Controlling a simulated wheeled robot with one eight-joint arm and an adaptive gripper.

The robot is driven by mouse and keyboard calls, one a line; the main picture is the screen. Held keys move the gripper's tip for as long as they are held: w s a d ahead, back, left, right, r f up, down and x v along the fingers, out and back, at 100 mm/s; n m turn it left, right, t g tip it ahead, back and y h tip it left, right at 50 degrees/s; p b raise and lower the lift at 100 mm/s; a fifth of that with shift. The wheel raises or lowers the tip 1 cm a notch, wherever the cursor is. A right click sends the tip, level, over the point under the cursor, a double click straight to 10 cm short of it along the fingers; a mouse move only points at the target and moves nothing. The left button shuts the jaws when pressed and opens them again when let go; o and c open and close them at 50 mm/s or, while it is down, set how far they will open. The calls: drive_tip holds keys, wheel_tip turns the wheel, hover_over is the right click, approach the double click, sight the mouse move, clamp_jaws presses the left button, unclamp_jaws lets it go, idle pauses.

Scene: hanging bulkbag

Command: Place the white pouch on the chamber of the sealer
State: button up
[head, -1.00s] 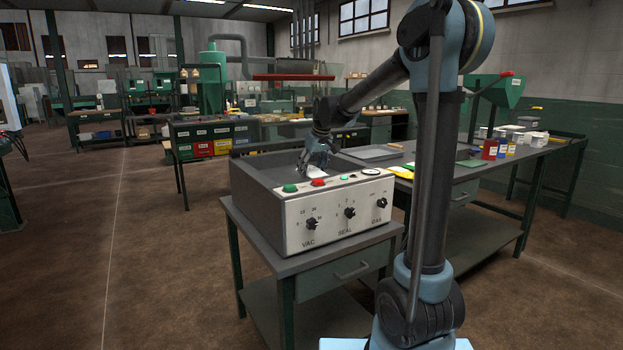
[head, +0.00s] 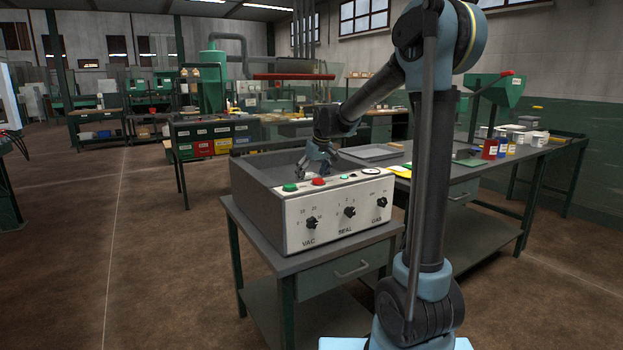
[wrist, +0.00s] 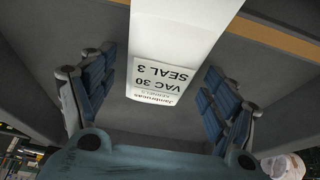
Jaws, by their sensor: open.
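The sealer (head: 335,215) is a grey box with a pale front panel, knobs and buttons. Its lidless chamber (head: 262,172) faces up. My gripper (head: 314,172) is low over the chamber, just behind the panel. In the wrist view my gripper (wrist: 155,92) has its blue-padded fingers spread wide. The white pouch (wrist: 178,35) lies between the fingers, apart from both, over the chamber's grey floor. Its label reads VAC 30, SEAL 3. Its far end runs out of the wrist view across a tan strip. The pouch is hidden in the head view.
The sealer stands on a grey table (head: 300,262) with a drawer. Open floor (head: 150,260) lies to the left.

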drive_tip(key=shift+r, duration=0.1)
drive_tip(key=v, duration=1.2)
drive_tip(key=shift+s, duration=0.1)
